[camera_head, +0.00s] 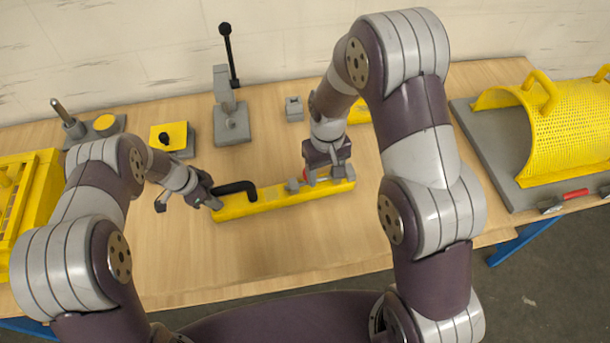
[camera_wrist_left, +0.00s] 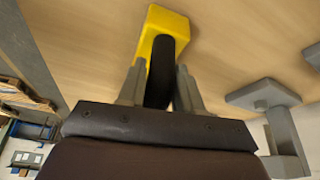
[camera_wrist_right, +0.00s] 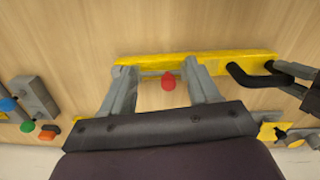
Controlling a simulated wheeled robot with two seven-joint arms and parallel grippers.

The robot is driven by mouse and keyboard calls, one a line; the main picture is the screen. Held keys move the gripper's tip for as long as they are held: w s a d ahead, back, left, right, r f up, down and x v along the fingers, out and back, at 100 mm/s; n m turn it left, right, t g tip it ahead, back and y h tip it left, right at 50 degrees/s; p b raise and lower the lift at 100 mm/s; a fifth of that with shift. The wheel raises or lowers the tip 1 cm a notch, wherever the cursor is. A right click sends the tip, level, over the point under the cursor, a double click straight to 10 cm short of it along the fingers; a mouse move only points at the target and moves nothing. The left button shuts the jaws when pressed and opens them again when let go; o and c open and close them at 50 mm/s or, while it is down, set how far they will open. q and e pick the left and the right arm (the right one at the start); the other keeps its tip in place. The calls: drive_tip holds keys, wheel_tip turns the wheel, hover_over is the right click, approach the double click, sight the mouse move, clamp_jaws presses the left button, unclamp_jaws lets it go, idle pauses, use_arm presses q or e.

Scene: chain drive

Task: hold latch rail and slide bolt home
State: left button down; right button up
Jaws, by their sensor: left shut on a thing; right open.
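The yellow latch rail (camera_head: 275,200) lies across the middle of the table, with a black handle (camera_head: 238,187) near its left end. My left gripper (camera_head: 212,200) is shut on the black handle, which shows between its fingers in the left wrist view (camera_wrist_left: 161,72). My right gripper (camera_head: 325,180) is over the rail's right part. In the right wrist view its fingers are apart, with a red knob (camera_wrist_right: 168,80) between them. A grey bolt (camera_head: 293,185) shows partly beside the fingers; the rest is hidden. I cannot tell whether the fingers touch anything.
A grey toggle clamp (camera_head: 232,125) with a black-knobbed lever stands behind the rail. A yellow mesh guard (camera_head: 545,130) lies on a grey plate at the right. A yellow crate (camera_head: 35,195) is at the far left. The table in front of the rail is clear.

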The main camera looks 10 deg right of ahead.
drive_tip(key=w+a+f+n, duration=0.1)
drive_tip(key=w+a+n, duration=0.1)
drive_tip(key=w, duration=0.6)
wheel_tip(320, 180, down, 12)
drive_tip(key=shift+w+d+r, duration=0.1)
drive_tip(key=shift+r, duration=0.05)
clamp_jaws()
